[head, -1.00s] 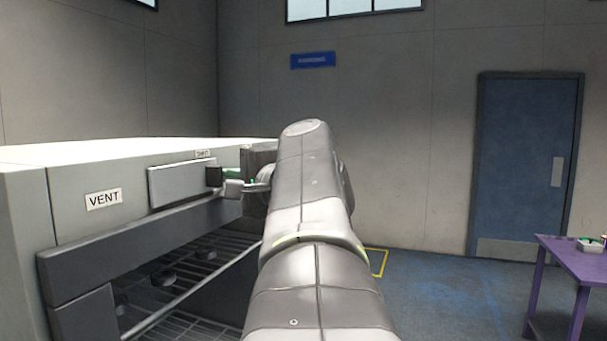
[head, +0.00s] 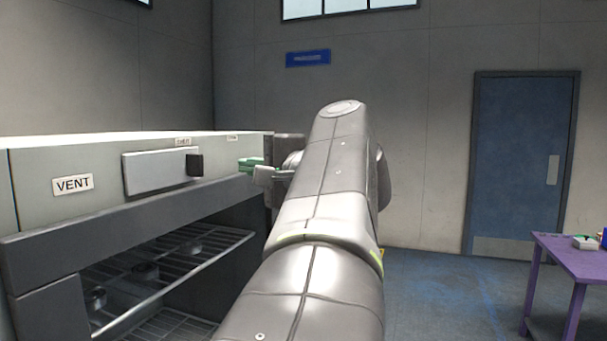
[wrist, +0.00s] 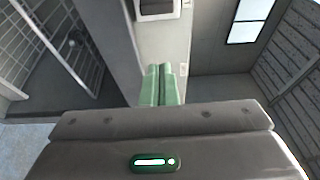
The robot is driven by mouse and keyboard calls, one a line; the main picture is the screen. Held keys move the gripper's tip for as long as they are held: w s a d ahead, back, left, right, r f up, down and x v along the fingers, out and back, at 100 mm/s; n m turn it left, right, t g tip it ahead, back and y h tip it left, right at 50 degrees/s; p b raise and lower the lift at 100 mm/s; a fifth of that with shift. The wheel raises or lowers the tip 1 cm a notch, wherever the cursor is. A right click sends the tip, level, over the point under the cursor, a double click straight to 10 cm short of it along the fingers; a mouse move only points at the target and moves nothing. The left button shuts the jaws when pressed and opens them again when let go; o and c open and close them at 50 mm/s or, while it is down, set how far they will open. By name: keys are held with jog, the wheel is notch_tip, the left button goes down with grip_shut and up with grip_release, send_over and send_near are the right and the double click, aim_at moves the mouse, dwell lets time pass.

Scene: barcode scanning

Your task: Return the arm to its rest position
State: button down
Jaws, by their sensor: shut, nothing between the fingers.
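My gripper (head: 252,167) shows in the head view at the end of my raised grey arm, pointing left toward the oven-like cabinet (head: 60,152). Its green fingers look together and empty, and they appear apart from the cabinet's front. In the wrist view the green fingers (wrist: 162,84) lie side by side at the centre, with nothing between them. Part of the gripper's body is hidden behind the arm in the head view.
The cabinet has a VENT label (head: 73,184), a light panel with a dark knob (head: 194,165), and an open front with wire racks (head: 165,275). A purple table (head: 572,255) stands at the right, before a blue door (head: 515,160). Floor between is clear.

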jog(key=v, duration=0.3)
jog(key=shift+s, duration=0.15)
jog(key=shift+a+r, duration=0.1)
dwell(0.4)
jog(key=p+x, duration=0.2)
jog(key=x, duration=0.7)
jog(key=shift+w+a, duration=0.2)
jog(key=shift+a, duration=0.15)
jog(key=s, duration=0.1)
jog(key=s+a, duration=0.1)
jog(key=s, duration=0.1)
jog(key=shift+a, duration=0.15)
jog(key=shift+s, duration=0.1)
